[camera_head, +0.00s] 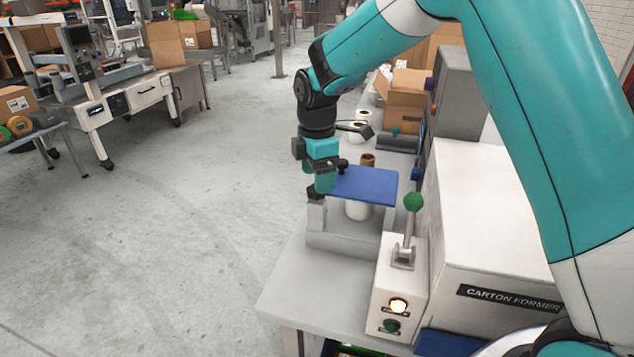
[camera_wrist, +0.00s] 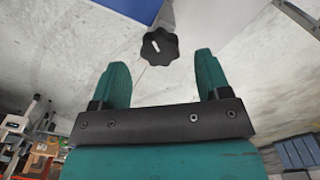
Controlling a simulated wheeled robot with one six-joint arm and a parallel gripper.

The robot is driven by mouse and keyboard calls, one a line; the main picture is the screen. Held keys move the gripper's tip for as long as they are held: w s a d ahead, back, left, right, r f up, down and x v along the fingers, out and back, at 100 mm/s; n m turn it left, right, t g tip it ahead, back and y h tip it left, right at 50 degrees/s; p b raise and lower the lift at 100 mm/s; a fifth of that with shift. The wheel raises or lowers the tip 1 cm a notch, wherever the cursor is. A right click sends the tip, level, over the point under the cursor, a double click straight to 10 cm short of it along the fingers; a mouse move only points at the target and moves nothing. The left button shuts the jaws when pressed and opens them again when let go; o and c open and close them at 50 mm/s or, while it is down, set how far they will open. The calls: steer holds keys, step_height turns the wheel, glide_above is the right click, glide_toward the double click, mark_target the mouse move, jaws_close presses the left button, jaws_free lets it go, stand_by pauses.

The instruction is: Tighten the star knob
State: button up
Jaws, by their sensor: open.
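The star knob (camera_wrist: 159,47) is black with several rounded lobes and a pale bar mark on its face. In the wrist view it sits just beyond and between the tips of my open gripper (camera_wrist: 161,63), with gaps on both sides. A blue plate (camera_head: 362,184) lies right beside the gripper.
A green-balled lever (camera_head: 413,202) stands right of the blue plate, above a control box (camera_head: 383,298) with a lit lamp. The white carton former housing (camera_head: 490,215) fills the right. Open floor (camera_head: 190,220) lies to the left.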

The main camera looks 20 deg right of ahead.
mark_target(312, 194)
steer(key=shift+f, duration=1.6)
steer(key=shift+c, duration=0.2)
steer(key=c, duration=0.9)
